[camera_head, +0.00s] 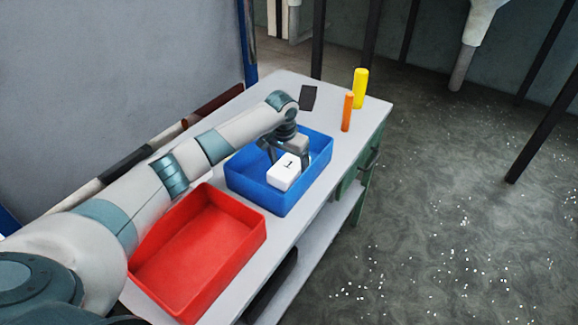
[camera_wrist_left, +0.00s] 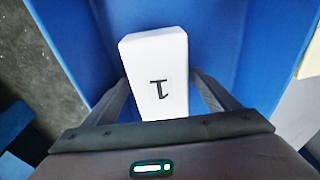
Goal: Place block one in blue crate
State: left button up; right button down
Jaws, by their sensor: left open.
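A white block marked 1 (camera_head: 284,172) is inside the blue crate (camera_head: 240,183). In the left wrist view the same block (camera_wrist_left: 156,62) lies between my left gripper's fingers, against the blue crate's inside (camera_wrist_left: 225,40). My left gripper (camera_head: 288,158) reaches down into the crate at the block. Its fingers are open, with one on each side of the block's near end. Whether the block rests fully on the crate floor I cannot tell. My right gripper is not in view.
A red crate (camera_head: 205,250), empty, stands in front of the blue crate on the table (camera_head: 330,175). A yellow cylinder (camera_head: 360,88), an orange cylinder (camera_head: 347,112) and a dark flat item (camera_head: 308,97) are at the table's far end. Open floor lies to the right.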

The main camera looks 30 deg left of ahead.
aim_at(286, 168)
pick_arm(q)
jog(key=shift+r, duration=0.1)
notch_tip(286, 168, up, 12)
jog(key=s+b, duration=0.1)
jog(key=b, duration=0.2)
jog(key=shift+s, duration=0.4)
jog(key=shift+a, duration=0.1)
dwell(0.4)
